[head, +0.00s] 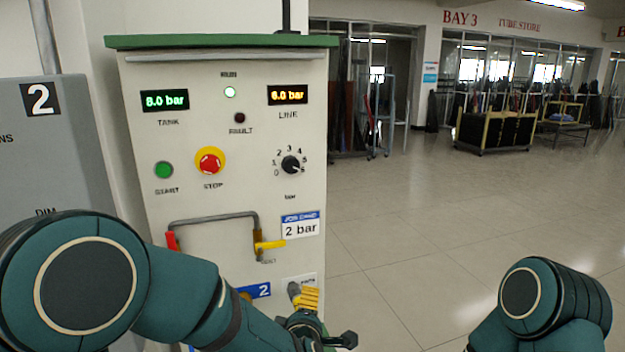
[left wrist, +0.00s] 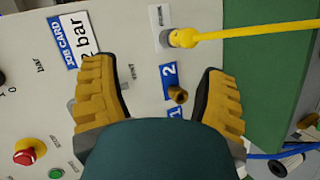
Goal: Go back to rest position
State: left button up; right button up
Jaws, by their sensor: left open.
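My left gripper shows in the left wrist view (left wrist: 160,75), with its two yellow ribbed fingers wide apart and nothing held between them. A small brass fitting (left wrist: 178,95) on the panel shows in the gap, apart from both fingers. In the head view, my left arm reaches in from the lower left and a yellow finger (head: 309,298) shows low in front of the panel; the rest of that gripper is partly hidden. My right arm shows only as a link at the lower right; its gripper is out of frame.
A pale control cabinet (head: 225,125) stands close in front, with a red stop button (head: 209,162), a dial (head: 291,166) and a 2 bar job card (head: 300,226). Its LINE display (head: 288,95) reads 6.0 bar. A yellow hose (left wrist: 250,31) crosses nearby. Open floor (head: 420,230) lies right.

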pick_arm(q)
jog(key=s+a+f+m+g+h, duration=0.1)
jog(key=s+a+f+m+g, duration=0.25)
jog(key=f, duration=0.45)
jog(key=s+a+f+m+g+h, duration=0.15)
jog(key=s+f+m, duration=0.25)
jog(key=f, duration=0.5)
jog(key=s+a+f+m+g, duration=0.1)
jog(key=s+f+m+g, duration=0.2)
jog(key=s+f, duration=0.2)
jog(key=s+a+f+m+g+h, duration=0.1)
jog(key=s+a+f+m+g, duration=0.1)
jog(key=s, duration=0.8)
notch_tip(320, 180, down, 3)
jog(key=shift+s+a+m+g, duration=0.2)
jog(key=shift+m+g, duration=0.35)
jog(key=shift+g, duration=0.45)
